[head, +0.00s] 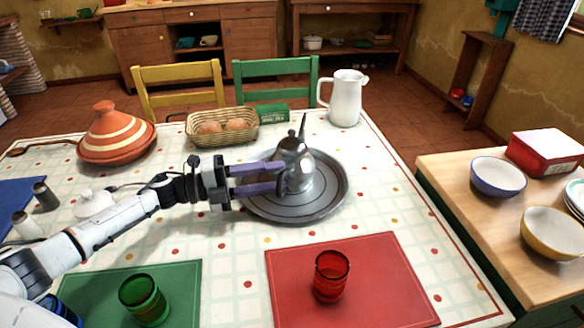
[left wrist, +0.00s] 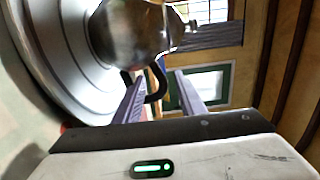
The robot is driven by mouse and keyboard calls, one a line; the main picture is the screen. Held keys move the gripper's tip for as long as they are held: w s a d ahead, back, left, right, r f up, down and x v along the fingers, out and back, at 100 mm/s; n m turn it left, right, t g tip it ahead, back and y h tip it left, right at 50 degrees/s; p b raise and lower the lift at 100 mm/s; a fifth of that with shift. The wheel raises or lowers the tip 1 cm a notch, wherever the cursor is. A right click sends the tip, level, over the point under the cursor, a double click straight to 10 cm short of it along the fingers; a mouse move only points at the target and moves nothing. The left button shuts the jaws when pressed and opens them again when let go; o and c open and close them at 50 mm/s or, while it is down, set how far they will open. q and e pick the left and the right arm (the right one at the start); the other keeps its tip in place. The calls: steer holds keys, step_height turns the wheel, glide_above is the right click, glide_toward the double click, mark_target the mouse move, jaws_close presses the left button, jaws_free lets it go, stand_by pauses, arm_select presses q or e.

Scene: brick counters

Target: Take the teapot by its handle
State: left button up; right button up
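The shiny metal teapot (head: 293,158) stands on a round metal tray (head: 330,205) on the table. In the left wrist view the teapot (left wrist: 140,30) fills the upper middle, with its dark curved handle (left wrist: 161,85) towards me. My left gripper (head: 277,178) reaches in from the left, its purple fingers level and close to the teapot's near side. In the left wrist view my left gripper (left wrist: 160,82) is open, with the handle showing between the two fingertips. In the head view the handle is hidden by the fingers. My right gripper is not in view.
A bread basket (head: 222,126), a tagine (head: 117,135) and a white pitcher (head: 345,98) stand behind. A red glass (head: 331,275) on a red mat (head: 385,285) and a green glass (head: 144,298) stand in front. Bowls (head: 498,177) sit on the right counter.

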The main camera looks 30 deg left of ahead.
arm_select(q)
steer(key=shift+w+d, duration=0.3)
jaws_close()
steer(key=shift+r, duration=0.25)
stand_by(1.0)
